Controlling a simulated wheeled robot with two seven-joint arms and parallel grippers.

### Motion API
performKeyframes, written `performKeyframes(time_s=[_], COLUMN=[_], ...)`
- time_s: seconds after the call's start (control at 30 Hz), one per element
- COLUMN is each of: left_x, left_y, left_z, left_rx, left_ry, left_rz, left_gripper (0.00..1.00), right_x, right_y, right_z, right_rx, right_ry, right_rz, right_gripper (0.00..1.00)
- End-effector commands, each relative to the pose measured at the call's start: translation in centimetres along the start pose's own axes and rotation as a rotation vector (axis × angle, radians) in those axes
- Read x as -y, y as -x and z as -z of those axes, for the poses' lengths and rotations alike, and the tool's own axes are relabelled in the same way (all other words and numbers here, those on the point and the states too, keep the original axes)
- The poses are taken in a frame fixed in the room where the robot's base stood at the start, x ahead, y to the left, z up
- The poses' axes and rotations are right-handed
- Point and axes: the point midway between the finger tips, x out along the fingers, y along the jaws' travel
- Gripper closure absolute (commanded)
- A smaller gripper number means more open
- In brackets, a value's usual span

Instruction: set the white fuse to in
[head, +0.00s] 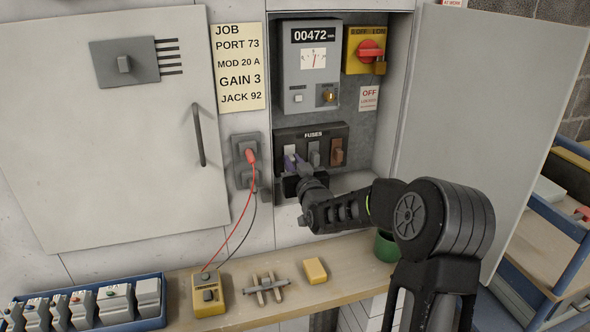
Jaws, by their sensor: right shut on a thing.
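The fuse block (311,133), labelled FUSES, sits low inside the open cabinet. The white fuse (289,151) is the leftmost of its fuses, beside a grey fuse (314,153) and a brown fuse (336,152). My right gripper (297,167) reaches up to the block from below right and is shut on the white fuse. Its jaws hide the fuse's lower part, and I cannot tell how deep the fuse sits. My left gripper is not in view.
A meter (307,65) and a red-and-yellow switch (365,50) are above the fuses. A socket with red and black leads (246,160) is to the left. A yellow tester (208,293), yellow block (315,271) and green cup (385,246) stand on the wooden bench (350,266).

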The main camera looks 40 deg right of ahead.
Motion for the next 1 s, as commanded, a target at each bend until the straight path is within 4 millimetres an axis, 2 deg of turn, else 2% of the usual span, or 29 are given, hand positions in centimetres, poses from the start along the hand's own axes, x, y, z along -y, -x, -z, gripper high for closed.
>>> performKeyframes(time_s=[0.13,0.17,0.43,0.87,1.0], left_x=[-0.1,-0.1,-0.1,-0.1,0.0], left_y=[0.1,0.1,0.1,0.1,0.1], left_z=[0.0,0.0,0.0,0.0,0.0], left_rx=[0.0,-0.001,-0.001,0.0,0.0], left_ry=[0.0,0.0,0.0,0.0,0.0], left_rz=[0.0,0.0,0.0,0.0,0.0], left_gripper=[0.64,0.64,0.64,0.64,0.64], right_x=[0.0,0.0,0.0,0.0,-0.1], right_y=[0.0,0.0,0.0,0.1,1.0], right_z=[0.2,0.3,0.3,0.2,0.2], right_rx=[-0.003,-0.003,-0.004,-0.002,-0.003], right_ry=[0.0,0.0,0.0,0.0,0.0], right_rz=[-0.001,-0.001,-0.001,-0.001,-0.001], right_gripper=[1.0,0.83,0.62,0.62,0.62])
